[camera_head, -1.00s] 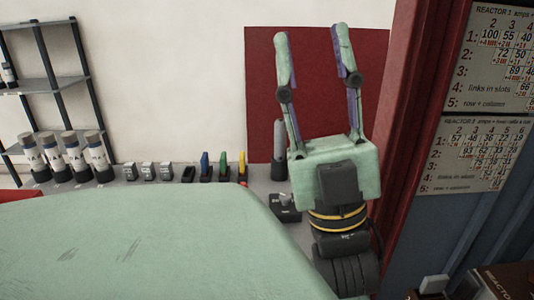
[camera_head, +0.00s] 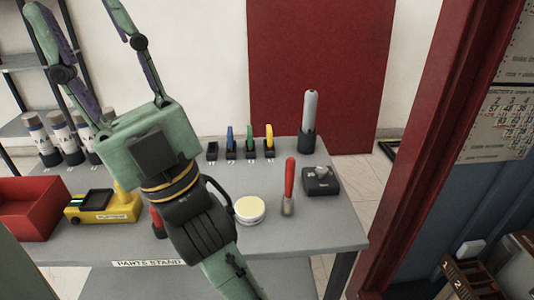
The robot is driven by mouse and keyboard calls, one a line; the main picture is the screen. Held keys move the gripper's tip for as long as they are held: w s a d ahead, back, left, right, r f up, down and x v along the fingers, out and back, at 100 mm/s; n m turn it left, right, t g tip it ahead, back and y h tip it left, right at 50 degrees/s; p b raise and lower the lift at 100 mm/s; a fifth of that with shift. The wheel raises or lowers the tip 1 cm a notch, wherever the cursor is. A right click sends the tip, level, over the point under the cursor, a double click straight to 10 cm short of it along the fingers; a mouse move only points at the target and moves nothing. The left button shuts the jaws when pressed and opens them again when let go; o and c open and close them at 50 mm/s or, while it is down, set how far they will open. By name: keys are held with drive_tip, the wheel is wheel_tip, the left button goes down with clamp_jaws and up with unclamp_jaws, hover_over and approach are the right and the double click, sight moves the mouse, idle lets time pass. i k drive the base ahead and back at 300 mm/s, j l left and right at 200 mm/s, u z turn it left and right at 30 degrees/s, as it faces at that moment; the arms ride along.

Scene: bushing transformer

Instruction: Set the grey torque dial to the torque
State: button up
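A small dark box with a grey knob on top, which looks like the torque dial (camera_head: 321,181), sits near the right end of the grey parts stand. The marking on it is too small to read. My gripper (camera_head: 74,8) is raised at the upper left with its two fingers spread wide, open and empty. It is well to the left of the dial and apart from it. My wrist and arm hide part of the middle of the stand.
On the stand (camera_head: 290,233) are a red-handled tool (camera_head: 289,188), a round pale-topped tin (camera_head: 249,209), a grey cylinder in a dark holder (camera_head: 309,120), several coloured clips, a yellow device (camera_head: 103,207) and a red bin (camera_head: 30,207). A red post (camera_head: 425,130) stands to the right.

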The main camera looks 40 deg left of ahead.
sight(322, 171)
drive_tip(key=l+u, duration=0.35)
drive_tip(key=k+l+u, duration=0.1)
drive_tip(key=l+u, duration=0.3)
drive_tip(key=i+j, duration=0.35)
